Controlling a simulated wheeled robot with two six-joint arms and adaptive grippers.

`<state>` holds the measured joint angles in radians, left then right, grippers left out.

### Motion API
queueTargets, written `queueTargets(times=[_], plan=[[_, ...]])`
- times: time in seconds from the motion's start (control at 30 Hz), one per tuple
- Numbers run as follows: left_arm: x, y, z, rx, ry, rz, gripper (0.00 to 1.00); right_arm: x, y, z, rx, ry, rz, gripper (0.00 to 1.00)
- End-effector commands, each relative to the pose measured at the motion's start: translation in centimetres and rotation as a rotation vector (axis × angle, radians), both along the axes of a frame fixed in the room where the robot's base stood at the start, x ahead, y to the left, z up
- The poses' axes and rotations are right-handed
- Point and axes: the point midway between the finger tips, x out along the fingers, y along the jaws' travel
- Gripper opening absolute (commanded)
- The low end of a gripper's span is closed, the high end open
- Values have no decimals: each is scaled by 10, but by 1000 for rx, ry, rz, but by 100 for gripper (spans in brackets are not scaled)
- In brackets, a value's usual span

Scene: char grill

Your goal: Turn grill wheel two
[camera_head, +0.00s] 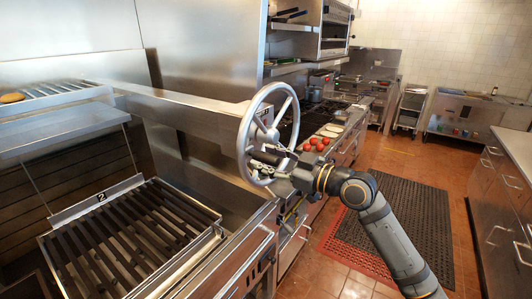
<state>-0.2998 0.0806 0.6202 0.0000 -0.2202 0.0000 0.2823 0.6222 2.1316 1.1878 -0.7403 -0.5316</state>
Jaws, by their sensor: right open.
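A silver spoked grill wheel (240,141) stands upright at the right end of the grill's long metal beam. My right gripper (262,160) is at the lower part of the wheel, with its arm coming in from the lower right. Its fingers overlap the wheel in the picture; whether they touch the rim or a spoke is unclear. It is open. The slatted grill grate (125,240) with a "2" label lies to the left, below the beam. My left gripper is not in view.
The metal beam (185,106) runs left from the wheel. A counter with red tomatoes (316,144) is behind the wheel. Dark floor mats (395,225) lie to the right. A steel counter (515,150) stands at the far right, with open floor between.

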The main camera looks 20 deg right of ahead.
Motion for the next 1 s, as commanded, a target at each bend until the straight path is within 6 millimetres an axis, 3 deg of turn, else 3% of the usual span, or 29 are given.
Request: queueTargets(times=[0.4,0.77,1.0], plan=[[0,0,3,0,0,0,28,4,5,0,-1,1,3,49],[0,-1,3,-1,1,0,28,4,5,0,-1,1,3,2],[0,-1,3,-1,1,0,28,4,5,0,0,2,3,0]])
